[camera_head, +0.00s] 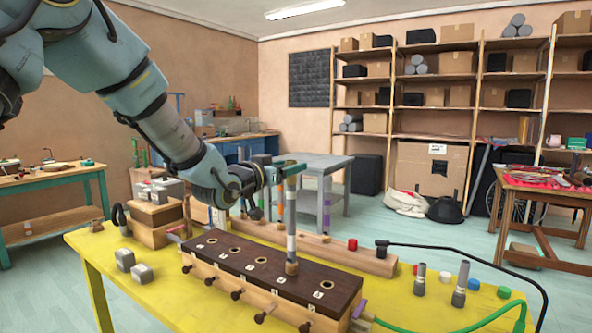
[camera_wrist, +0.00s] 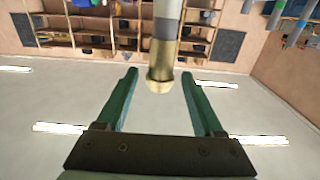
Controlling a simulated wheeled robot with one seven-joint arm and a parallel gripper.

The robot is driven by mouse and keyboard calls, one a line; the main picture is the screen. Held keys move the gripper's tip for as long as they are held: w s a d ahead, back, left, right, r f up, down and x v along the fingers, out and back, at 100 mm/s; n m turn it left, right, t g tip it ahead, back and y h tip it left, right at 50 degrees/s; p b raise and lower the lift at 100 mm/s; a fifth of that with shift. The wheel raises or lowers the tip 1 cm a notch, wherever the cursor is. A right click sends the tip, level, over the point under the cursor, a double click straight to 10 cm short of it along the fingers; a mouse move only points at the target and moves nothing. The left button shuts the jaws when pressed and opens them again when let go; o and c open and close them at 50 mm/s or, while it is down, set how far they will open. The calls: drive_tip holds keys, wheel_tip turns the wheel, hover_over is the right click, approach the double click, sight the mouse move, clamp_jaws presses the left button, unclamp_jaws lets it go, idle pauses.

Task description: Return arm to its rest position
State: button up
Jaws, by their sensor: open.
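My gripper (camera_head: 285,165) is open, at the end of my blue-grey arm, which reaches in from the upper left over the yellow table. Its two green fingers (camera_wrist: 159,76) stand apart in the wrist view. An upright banded rod (camera_head: 291,222) stands on the dark-topped wooden block (camera_head: 228,258), at one of its holes. The rod's upper end is at the gripper. In the wrist view, the rod (camera_wrist: 166,45) hangs upside down with its rounded tan end between the fingertips, with gaps on both sides.
The yellow table (camera_head: 415,312) also holds metal cubes (camera_head: 142,273), a wooden box (camera_head: 153,226), a long wooden rail (camera_head: 330,250), coloured caps (camera_head: 445,277), two grey cylinders (camera_head: 460,284) and cables (camera_head: 450,252). A grey table (camera_head: 312,163) stands behind. Air above the table is mostly clear.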

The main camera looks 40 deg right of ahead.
drive_tip(key=b+v, duration=0.1)
drive_tip(key=v, duration=0.5)
drive_tip(key=w+a+f+n+t+y, duration=0.1)
drive_tip(key=w+a+f+n+y, duration=0.3)
drive_tip(key=a, duration=0.5)
drive_tip(key=w+a+f+n+t+y, duration=0.1)
drive_tip(key=w+a+f+y, duration=0.4)
drive_tip(key=a, duration=0.5)
drive_tip(key=w+a+f+n+t+y, duration=0.1)
drive_tip(key=w+a+f+n+y, duration=0.2)
drive_tip(key=a+f, duration=0.45)
drive_tip(key=s+a+f+n+g+y, duration=0.2)
drive_tip(key=s+a, duration=0.4)
drive_tip(key=a, duration=0.5)
drive_tip(key=s+a+f+n+g+y, duration=0.3)
drive_tip(key=s+a, duration=0.4)
drive_tip(key=a, duration=0.5)
drive_tip(key=shift+a+f+n+g, duration=0.3)
drive_tip(key=shift+f+n+g, duration=0.1)
drive_tip(key=shift+g, duration=0.1)
drive_tip(key=shift+s, duration=0.1)
